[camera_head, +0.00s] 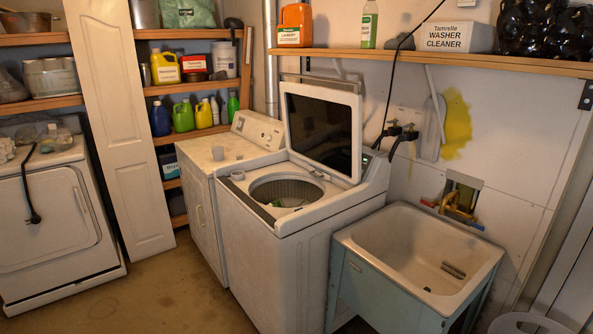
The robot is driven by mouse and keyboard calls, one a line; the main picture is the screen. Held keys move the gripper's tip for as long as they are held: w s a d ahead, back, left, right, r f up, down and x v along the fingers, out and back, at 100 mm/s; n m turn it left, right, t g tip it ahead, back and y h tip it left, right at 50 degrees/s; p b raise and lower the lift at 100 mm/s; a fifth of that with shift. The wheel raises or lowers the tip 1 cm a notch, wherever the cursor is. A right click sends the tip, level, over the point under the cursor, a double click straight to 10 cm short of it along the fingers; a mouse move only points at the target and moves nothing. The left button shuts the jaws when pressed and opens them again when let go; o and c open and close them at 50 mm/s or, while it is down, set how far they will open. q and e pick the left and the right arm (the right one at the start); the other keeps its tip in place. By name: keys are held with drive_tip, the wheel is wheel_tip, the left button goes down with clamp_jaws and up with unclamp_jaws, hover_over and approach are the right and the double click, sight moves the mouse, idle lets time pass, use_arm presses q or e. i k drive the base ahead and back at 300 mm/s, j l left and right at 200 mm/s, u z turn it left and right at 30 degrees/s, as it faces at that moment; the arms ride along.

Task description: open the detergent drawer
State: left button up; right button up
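A white top-loading washer (262,265) stands in the middle of the camera_head view. Its lid (318,128) is raised and leans back, so the round drum opening (290,185) shows. Something green and white lies inside the drum. A small round white cup-like piece (238,175) is at the left back of the washer's top. A dark narrow strip runs along the left front of the top rim. I cannot make out a detergent drawer for certain. Neither of my grippers is in view.
A utility sink (420,255) on a blue-green stand is to the right of the washer. A second white appliance (225,153) with a knob panel stands close behind it on the left. A wooden shelf (450,59) runs above. The brown floor (165,290) at front left is clear.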

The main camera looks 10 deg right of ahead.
sight(318, 173)
drive_tip(key=i+j, duration=0.15)
drive_tip(key=i, duration=0.35)
drive_tip(key=i+j+u, duration=0.1)
drive_tip(key=i, duration=0.4)
drive_tip(key=i+j, duration=0.2)
drive_tip(key=i, duration=0.35)
drive_tip(key=i+l, duration=0.15)
drive_tip(key=i, duration=0.25)
drive_tip(key=i+l+u, duration=0.1)
drive_tip(key=i, duration=0.25)
drive_tip(key=l, duration=0.25)
